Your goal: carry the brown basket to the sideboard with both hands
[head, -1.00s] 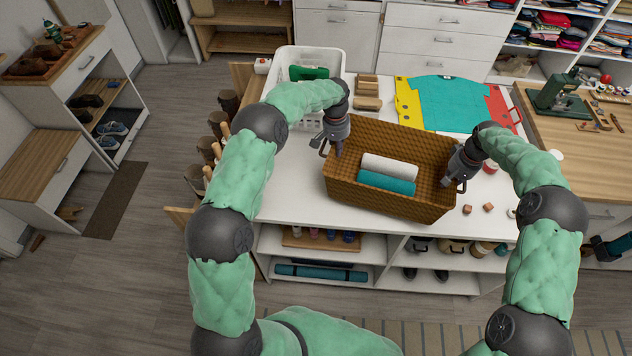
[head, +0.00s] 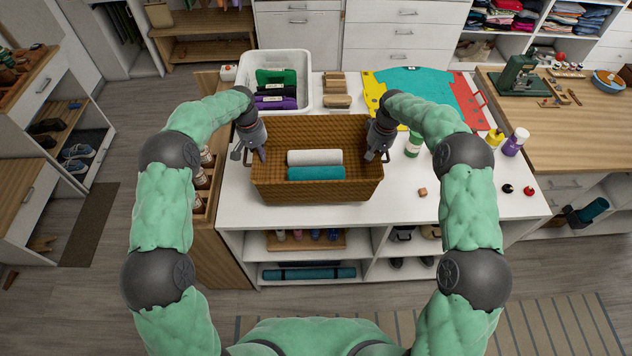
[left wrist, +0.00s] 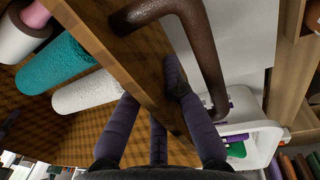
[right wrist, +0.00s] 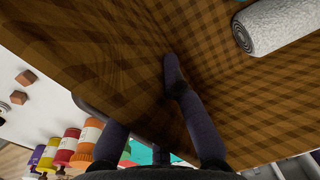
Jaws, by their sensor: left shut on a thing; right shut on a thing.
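The brown woven basket (head: 318,192) is level over the white island worktop (head: 440,205); I cannot tell whether it touches the top. It holds a white roll (head: 314,157) and a teal roll (head: 316,174). My left gripper (head: 257,154) is shut on the basket's left end, with its fingers on both sides of the wall beside a dark handle (left wrist: 205,60). My right gripper (head: 377,153) is shut on the right end wall, which also shows in the right wrist view (right wrist: 110,60). Wood-topped cabinets stand right (head: 560,145) and left (head: 30,90); which is the sideboard is unclear.
Bottles, including a purple one (head: 514,143), and a small wooden block (head: 422,192) are to the right. A green sewing machine (head: 515,75) stands on the right cabinet.

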